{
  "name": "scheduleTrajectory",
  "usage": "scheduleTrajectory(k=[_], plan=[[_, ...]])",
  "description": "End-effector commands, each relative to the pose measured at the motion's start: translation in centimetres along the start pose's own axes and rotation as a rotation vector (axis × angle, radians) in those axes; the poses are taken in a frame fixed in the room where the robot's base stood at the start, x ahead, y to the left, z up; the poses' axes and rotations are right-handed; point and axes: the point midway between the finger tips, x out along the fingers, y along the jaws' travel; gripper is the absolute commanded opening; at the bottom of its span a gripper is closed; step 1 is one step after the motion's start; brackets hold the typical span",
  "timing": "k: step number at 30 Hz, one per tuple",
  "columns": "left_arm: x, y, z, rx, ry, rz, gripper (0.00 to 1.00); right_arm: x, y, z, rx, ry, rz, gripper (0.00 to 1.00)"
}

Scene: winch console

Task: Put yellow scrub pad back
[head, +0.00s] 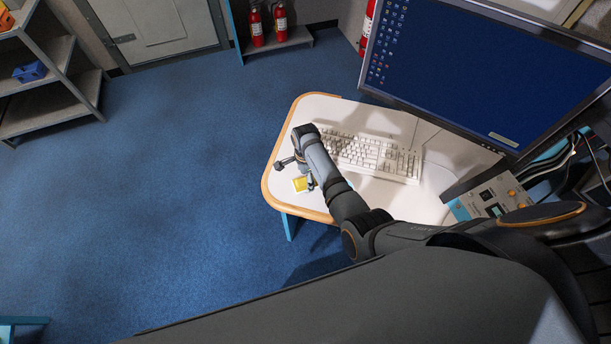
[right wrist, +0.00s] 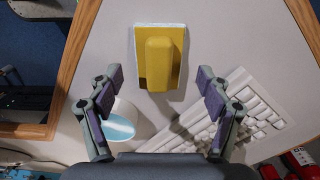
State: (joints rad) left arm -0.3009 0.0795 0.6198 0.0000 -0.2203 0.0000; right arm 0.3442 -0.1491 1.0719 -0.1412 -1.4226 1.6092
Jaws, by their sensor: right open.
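The yellow scrub pad (head: 301,184) lies on the white desk near its rounded left end, partly hidden by my right arm in the head view. In the right wrist view the scrub pad (right wrist: 160,62) has a raised yellow block on a flat base with a pale edge. My right gripper (right wrist: 160,76) is open, with its two fingers spread on either side of the pad's near part and nothing between them gripped. In the head view my right gripper (head: 297,173) is over the desk beside the pad. My left gripper is not in view.
A white keyboard (head: 375,155) lies right of my right gripper. A white and light-blue round object (right wrist: 118,124) is near the left finger. A large monitor (head: 480,70) overhangs the desk's back. The desk (head: 285,128) has a wooden edge. Open blue floor lies left.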

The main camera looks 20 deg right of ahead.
Motion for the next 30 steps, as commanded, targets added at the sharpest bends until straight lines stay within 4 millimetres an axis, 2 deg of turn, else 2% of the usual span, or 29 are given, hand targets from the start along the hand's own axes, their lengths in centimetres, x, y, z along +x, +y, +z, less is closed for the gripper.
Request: scheduleTrajectory(k=[1, 6, 9, 12, 15, 30], plan=[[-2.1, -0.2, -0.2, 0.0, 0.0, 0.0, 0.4, -2.1, 0.0, 0.0, 0.0, 0.0, -0.001, 0.78], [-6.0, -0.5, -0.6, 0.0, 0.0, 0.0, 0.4, -5.9, -0.1, 0.0, 0.0, 0.0, -0.001, 0.78], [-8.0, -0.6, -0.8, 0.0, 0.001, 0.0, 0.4, -7.8, -0.1, 0.0, 0.0, 0.0, -0.001, 0.78], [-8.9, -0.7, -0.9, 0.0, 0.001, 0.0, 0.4, -9.2, 0.0, 0.0, 0.0, 0.0, -0.001, 0.78], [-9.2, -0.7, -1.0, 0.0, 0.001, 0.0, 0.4, -9.7, 0.0, 0.0, 0.0, 0.0, -0.001, 0.78], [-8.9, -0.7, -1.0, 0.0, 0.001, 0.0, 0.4, -9.5, 0.0, 0.0, 0.0, 0.0, 0.0, 0.78]])
